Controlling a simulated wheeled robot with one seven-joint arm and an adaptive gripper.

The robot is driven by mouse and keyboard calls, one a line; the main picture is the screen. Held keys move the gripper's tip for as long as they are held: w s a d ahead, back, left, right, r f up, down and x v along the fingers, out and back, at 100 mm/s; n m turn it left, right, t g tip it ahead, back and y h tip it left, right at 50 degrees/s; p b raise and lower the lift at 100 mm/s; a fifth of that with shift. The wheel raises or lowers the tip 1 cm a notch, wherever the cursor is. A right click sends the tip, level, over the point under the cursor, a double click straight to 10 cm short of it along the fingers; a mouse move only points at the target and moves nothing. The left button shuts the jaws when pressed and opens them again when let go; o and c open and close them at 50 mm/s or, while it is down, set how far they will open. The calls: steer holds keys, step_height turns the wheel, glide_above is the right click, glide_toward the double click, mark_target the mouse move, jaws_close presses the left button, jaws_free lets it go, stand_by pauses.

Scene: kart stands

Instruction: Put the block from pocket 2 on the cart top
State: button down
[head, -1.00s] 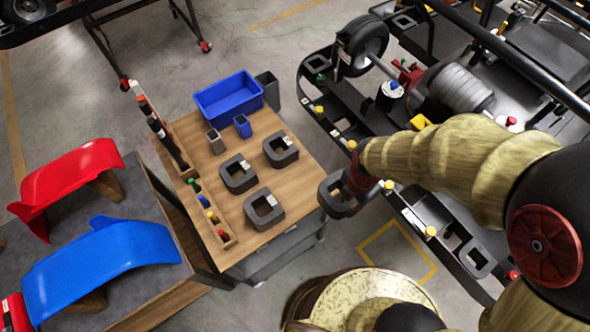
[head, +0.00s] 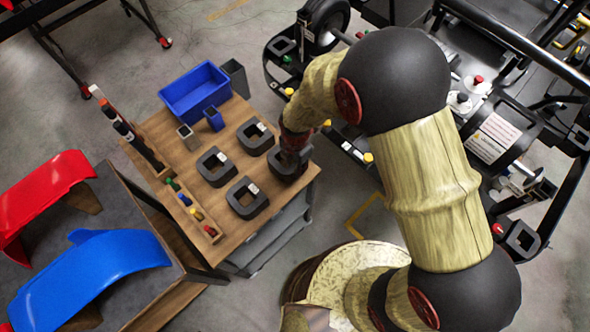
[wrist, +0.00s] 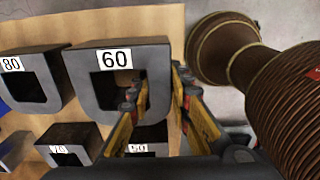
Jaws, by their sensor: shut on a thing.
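My gripper (head: 296,143) is shut on the right wall of a dark grey, square-ringed block (head: 287,170) at the right edge of the wooden cart top (head: 236,114). In the wrist view the fingers (wrist: 165,95) straddle that wall, and the block's label reads 60 (wrist: 114,58). I cannot tell whether the block touches the wood or hangs just above it. Three similar blocks stand beside it on the cart top: left (head: 214,168), behind (head: 255,138) and front (head: 247,200). The wrist view shows a block labelled 80 (wrist: 35,85). The pocket numbers cannot be read.
A blue bin (head: 195,92), small cups and a rack of coloured caps (head: 194,212) occupy the cart's back and left. The black kart (head: 520,120) stands at right, partly hidden by my arm. Red (head: 45,190) and blue (head: 95,265) panels lie at left.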

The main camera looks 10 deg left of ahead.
steer(key=shift+w+a+f, duration=0.15)
steer(key=shift+f, duration=1.5)
steer(key=shift+f, duration=0.1)
steer(key=c, duration=1.7)
jaws_free()
steer(key=shift+o, duration=0.3)
step_height(320, 180, up, 12)
steer(key=shift+r+p, duration=0.1)
steer(key=shift+p, duration=0.2)
steer(key=shift+r, duration=0.1)
